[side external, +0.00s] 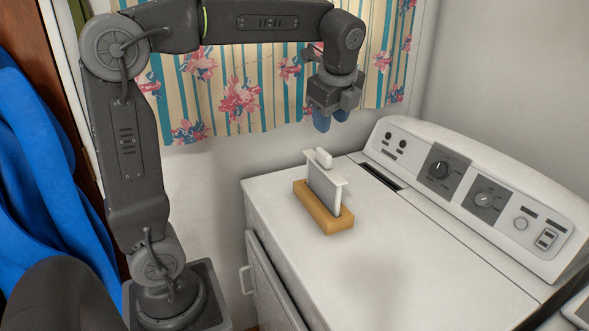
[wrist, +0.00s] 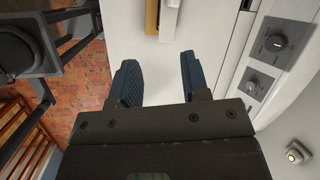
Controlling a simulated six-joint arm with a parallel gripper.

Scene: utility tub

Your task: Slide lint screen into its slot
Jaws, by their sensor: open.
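The lint screen (side external: 324,189) is a pale flat panel with a wider top bar and a white rounded handle (side external: 324,158). It stands upright in a wooden block (side external: 326,222) on top of the white machine. The dark slot (side external: 381,176) lies in the machine top, right of the screen and beside the control panel. My gripper (side external: 331,121) is open and empty, with blue fingers pointing down, above and apart from the screen. In the wrist view my open fingers (wrist: 158,67) have bare white top between them. The block (wrist: 152,17) and screen are cut off at the top edge there.
The control panel (side external: 481,196) with knobs rises along the right and back of the machine top (side external: 400,248). A flowered curtain (side external: 240,90) hangs behind my arm. Blue cloth (side external: 40,190) hangs at the left. The machine's front top is clear.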

